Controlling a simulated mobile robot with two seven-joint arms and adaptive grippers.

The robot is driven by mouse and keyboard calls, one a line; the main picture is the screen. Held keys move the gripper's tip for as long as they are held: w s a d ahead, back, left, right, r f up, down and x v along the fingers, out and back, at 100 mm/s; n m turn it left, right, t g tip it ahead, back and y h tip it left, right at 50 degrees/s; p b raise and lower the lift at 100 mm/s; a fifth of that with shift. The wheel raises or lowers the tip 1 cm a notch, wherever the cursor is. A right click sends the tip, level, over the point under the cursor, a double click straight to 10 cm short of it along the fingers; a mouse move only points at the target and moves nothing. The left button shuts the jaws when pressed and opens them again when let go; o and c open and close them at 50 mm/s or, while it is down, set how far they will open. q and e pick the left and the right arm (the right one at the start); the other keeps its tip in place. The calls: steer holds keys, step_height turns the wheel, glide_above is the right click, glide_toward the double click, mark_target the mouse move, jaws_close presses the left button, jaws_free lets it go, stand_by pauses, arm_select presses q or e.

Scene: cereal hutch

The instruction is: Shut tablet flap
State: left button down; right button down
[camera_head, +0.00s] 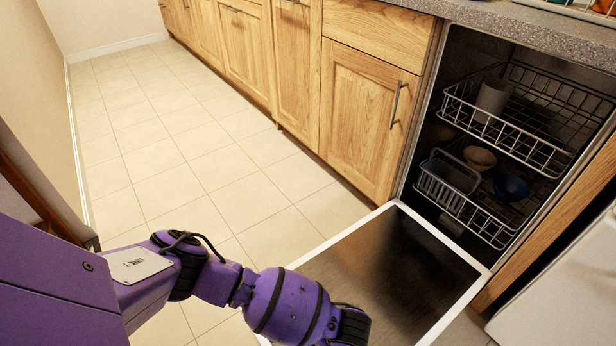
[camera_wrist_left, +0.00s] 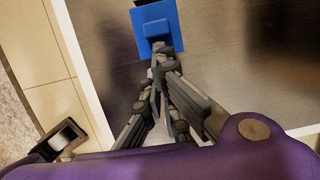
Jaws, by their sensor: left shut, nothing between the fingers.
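The dishwasher door (camera_head: 400,262) lies folded down, with its dark inner face up and a white rim. In the left wrist view the dark inner face (camera_wrist_left: 240,50) also shows. A blue tablet compartment part (camera_wrist_left: 153,18) is on it at the top of that view, with a smaller blue block at its lower edge. I cannot tell how far its flap stands open. My left gripper (camera_wrist_left: 165,58) is shut and empty, its tips at the lower edge of the blue part; contact is unclear. In the head view my arm hides the fingers and the blue part.
The dishwasher opening holds an upper rack (camera_head: 520,125) with a grey cup (camera_head: 491,98), and a lower rack (camera_head: 455,204) with a brown bowl (camera_head: 479,157) and a blue bowl (camera_head: 510,186). Wooden cabinets (camera_head: 365,110) line the back. The tiled floor (camera_head: 190,160) left of the door is clear.

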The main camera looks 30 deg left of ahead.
arm_select(q)
steer(key=shift+w, duration=0.25)
steer(key=a, duration=0.2)
steer(key=w+a+p, duration=0.1)
steer(key=a, duration=0.1)
steer(key=w+a+p, duration=0.1)
steer(key=a, duration=0.1)
steer(key=shift+w+a+r, duration=0.1)
steer(key=shift+a, duration=0.4)
steer(key=shift+a+p, duration=0.1)
steer(key=shift+p, duration=0.25)
